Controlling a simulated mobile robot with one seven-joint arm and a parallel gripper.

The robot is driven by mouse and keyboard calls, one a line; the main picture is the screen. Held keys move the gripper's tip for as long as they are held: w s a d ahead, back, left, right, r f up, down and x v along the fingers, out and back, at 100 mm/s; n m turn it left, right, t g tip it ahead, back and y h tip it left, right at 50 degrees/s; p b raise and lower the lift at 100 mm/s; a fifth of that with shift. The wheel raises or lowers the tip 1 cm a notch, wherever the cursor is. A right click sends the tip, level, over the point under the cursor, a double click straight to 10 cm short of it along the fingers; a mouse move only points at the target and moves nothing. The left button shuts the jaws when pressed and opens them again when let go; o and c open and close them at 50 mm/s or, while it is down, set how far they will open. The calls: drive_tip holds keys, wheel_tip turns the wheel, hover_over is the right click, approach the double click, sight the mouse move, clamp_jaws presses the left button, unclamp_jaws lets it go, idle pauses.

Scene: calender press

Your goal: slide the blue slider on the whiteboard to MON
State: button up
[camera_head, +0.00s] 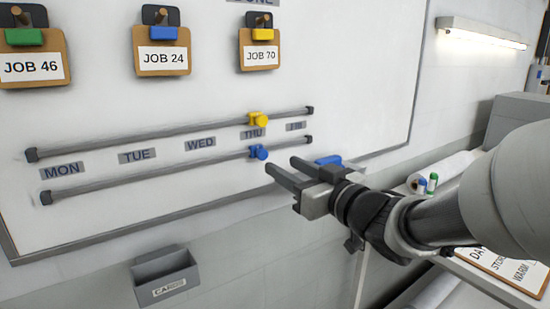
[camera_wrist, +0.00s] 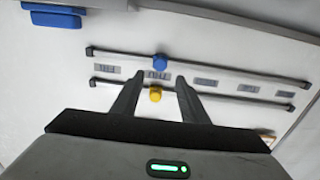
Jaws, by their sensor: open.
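The blue slider (camera_head: 259,152) sits on the lower rail (camera_head: 150,174), just under the THU label (camera_head: 253,134). The MON label (camera_head: 62,170) is at the rails' far left end. My gripper (camera_head: 280,164) is open and empty, just right of and slightly below the blue slider in the head view, apart from it. In the wrist view, which looks upside down, the blue slider (camera_wrist: 159,61) shows beyond and between the fingertips (camera_wrist: 159,76). The yellow slider (camera_head: 258,118) is on the upper rail, also near THU; it shows between the fingers in the wrist view (camera_wrist: 154,95).
Clipboards JOB 46 (camera_head: 35,69), JOB 24 (camera_head: 163,58) and JOB 70 (camera_head: 260,56) hang above the rails. A grey bin (camera_head: 166,276) is on the wall below the board. The lower rail left of the slider is clear.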

sight(264, 154)
drive_tip(key=x, duration=0.8)
drive_tip(key=shift+w+a+b, duration=0.1)
drive_tip(key=shift+b, duration=0.2)
clamp_jaws()
